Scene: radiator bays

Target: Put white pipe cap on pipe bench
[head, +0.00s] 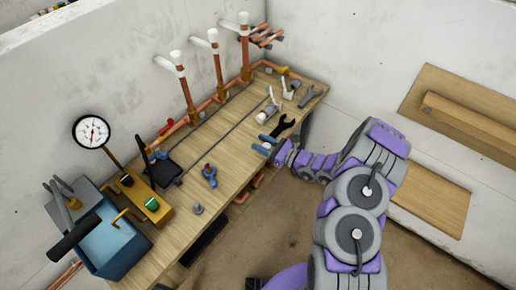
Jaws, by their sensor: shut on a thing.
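My gripper (270,147) is at the right front edge of the wooden pipe bench (235,150), low near its top. Two short blue pieces lie at its tip; I cannot tell whether they are its fingers or tool handles. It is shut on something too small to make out. White caps sit on upright copper pipes at the back: a left cap (175,57), a middle cap (213,36) and a right cap (244,18). A pale cylindrical piece (268,113) lies on the bench behind the gripper. I cannot tell whether it is a loose cap.
A black open-ended tool (284,127) lies beside the gripper. A grey wrench (310,97) is at the bench's right end. Mid-bench has clear wood.

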